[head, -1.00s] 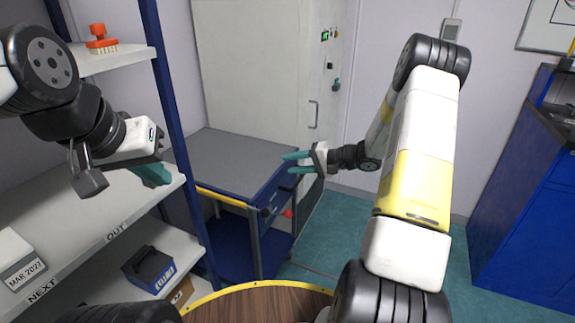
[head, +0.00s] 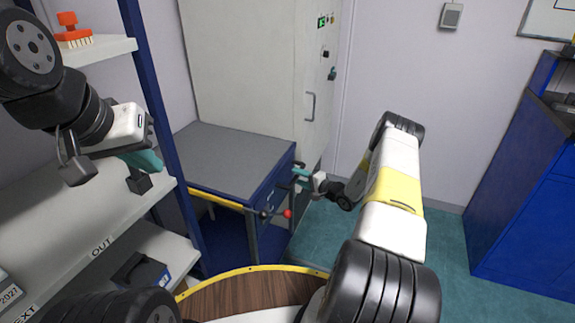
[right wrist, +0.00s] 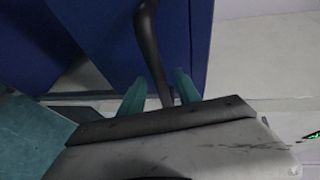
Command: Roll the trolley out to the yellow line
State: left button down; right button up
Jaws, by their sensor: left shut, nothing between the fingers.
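The trolley (head: 240,152) has a grey top and a blue frame, and stands against the tall pale cabinet. A black handle (head: 297,184) is on its right side; it also shows in the right wrist view (right wrist: 152,50). A yellow bar (head: 215,198) runs along its front left edge. My right gripper (head: 303,174) is at the handle; in the right wrist view its teal fingers (right wrist: 160,93) are apart with the handle between them. My left gripper (head: 148,162) is shut and empty by the shelf post. I see no yellow line on the floor.
A shelf rack (head: 100,205) with a blue post is at the left, close to the trolley. A tall pale cabinet (head: 250,70) stands behind the trolley. A blue cabinet (head: 525,210) is at the right. The green floor (head: 440,235) between is clear.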

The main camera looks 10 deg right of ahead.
jog(key=shift+w+a+f, duration=0.15)
jog(key=shift+w+a, duration=0.25)
jog(key=shift+w, duration=0.2)
grip_shut()
dwell(1.1)
